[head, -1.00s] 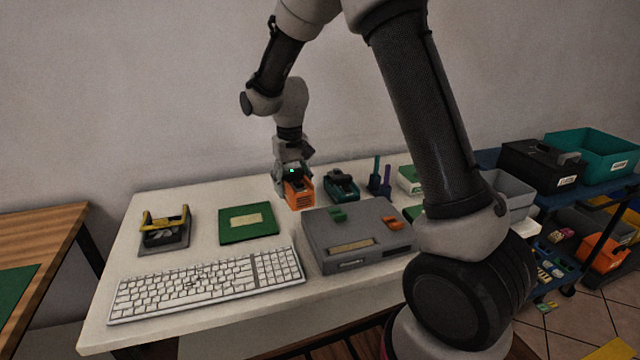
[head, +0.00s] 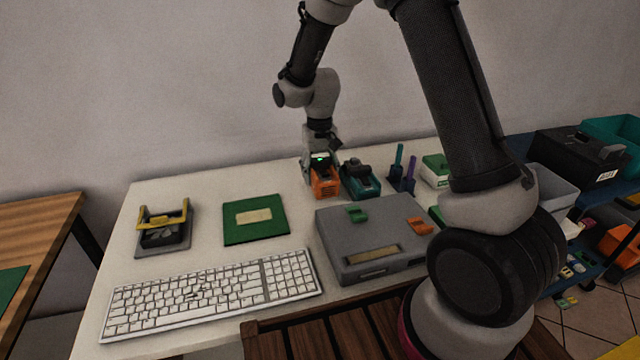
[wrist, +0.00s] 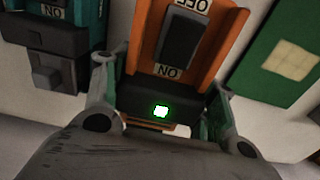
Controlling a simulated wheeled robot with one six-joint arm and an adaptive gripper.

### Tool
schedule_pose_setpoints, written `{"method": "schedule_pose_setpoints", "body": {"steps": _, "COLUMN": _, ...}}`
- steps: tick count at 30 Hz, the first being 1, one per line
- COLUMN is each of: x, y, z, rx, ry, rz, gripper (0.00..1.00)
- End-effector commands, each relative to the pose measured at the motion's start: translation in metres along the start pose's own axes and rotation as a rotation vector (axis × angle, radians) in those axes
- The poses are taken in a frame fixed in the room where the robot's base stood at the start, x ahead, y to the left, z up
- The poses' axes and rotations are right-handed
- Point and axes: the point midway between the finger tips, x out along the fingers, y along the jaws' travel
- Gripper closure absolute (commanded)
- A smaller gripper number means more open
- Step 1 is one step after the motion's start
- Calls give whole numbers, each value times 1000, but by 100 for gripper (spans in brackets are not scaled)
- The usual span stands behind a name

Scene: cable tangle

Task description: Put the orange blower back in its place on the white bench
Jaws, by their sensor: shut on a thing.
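The orange blower (head: 325,187) is at the back of the white bench (head: 225,183), just left of a teal device (head: 360,181). My gripper (head: 320,165) comes down from above and is shut on the blower. In the wrist view the blower (wrist: 148,40) is between my fingers (wrist: 162,115), showing its dark ON/OFF switch and a lit green light. The teal device (wrist: 70,45) is at upper left there, apart from the blower. I cannot tell whether the blower's underside touches the bench. Its place is not marked visibly.
A grey box (head: 372,243) stands in front of the blower. A green board (head: 255,234), a keyboard (head: 210,295) and a yellow-handled holder (head: 163,230) lie to the left. Upright blue and purple tools (head: 402,172) stand right of the teal device. Bare bench lies left of the blower.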

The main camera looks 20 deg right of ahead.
Motion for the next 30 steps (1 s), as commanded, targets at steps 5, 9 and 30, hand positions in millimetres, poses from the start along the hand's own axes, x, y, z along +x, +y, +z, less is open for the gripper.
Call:
{"method": "schedule_pose_setpoints", "body": {"steps": 5, "x": 22, "y": 0, "z": 1, "rx": 0, "ry": -3, "rz": 1, "gripper": 62}}
{"method": "schedule_pose_setpoints", "body": {"steps": 9, "x": 38, "y": 0, "z": 0, "rx": 0, "ry": -1, "rz": 0, "gripper": 62}}
{"method": "schedule_pose_setpoints", "body": {"steps": 30, "x": 40, "y": 0, "z": 0, "rx": 0, "ry": 0, "rz": 0, "gripper": 21}}
